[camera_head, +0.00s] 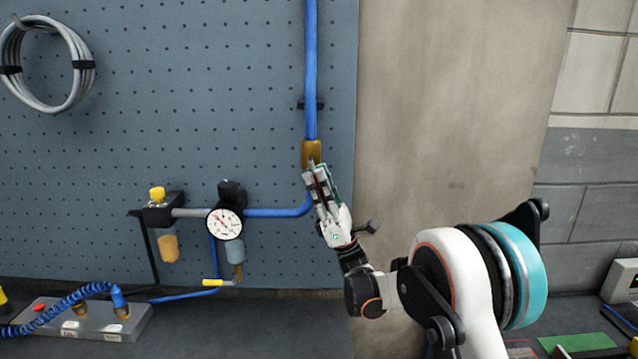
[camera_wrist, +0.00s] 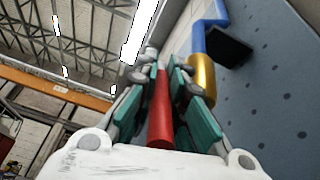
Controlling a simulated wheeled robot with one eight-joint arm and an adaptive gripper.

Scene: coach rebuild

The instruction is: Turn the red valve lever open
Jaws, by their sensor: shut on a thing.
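The red valve lever (camera_wrist: 160,110) lies between the two teal-padded fingers of my gripper (camera_wrist: 167,85) in the wrist view. In the head view my gripper (camera_head: 318,180) is shut on the lever, just below and in front of the brass valve body (camera_head: 311,153). The brass valve body also shows in the wrist view (camera_wrist: 202,76), to the right of the fingers. A blue pipe (camera_head: 311,70) runs straight up from the valve, and another blue pipe (camera_head: 270,212) bends away left below it.
A round pressure gauge (camera_head: 224,223) and a yellow-knobbed regulator (camera_head: 158,207) sit left of the valve on the perforated panel (camera_head: 190,110). A grey hose coil (camera_head: 48,64) hangs upper left. A grey manifold block (camera_head: 85,322) lies lower left. The beige wall (camera_head: 450,130) on the right is clear.

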